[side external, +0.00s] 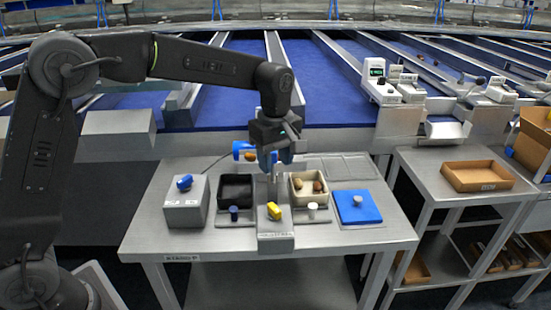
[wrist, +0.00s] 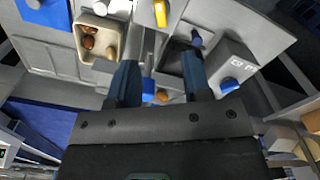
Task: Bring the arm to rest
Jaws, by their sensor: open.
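My gripper (side external: 275,165) hangs above the middle of the steel table (side external: 385,238), behind the post with the yellow knob (side external: 274,211). In the wrist view its two fingers (wrist: 158,64) are apart, with nothing held between them. A cream bin (side external: 297,203) with brown dates (side external: 318,186) stands just right of the gripper, and a black bin (side external: 235,180) stands to its left. In the wrist view this date (wrist: 162,96) shows beyond the fingers, partly hidden.
A grey box (side external: 186,212) with a blue knob stands at the table's left. A blue plate (side external: 357,212) with a knob lies at the right. A cardboard tray (side external: 478,176) sits on a side table. Blue conveyor lanes (side external: 240,75) run behind. The space above the table looks clear.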

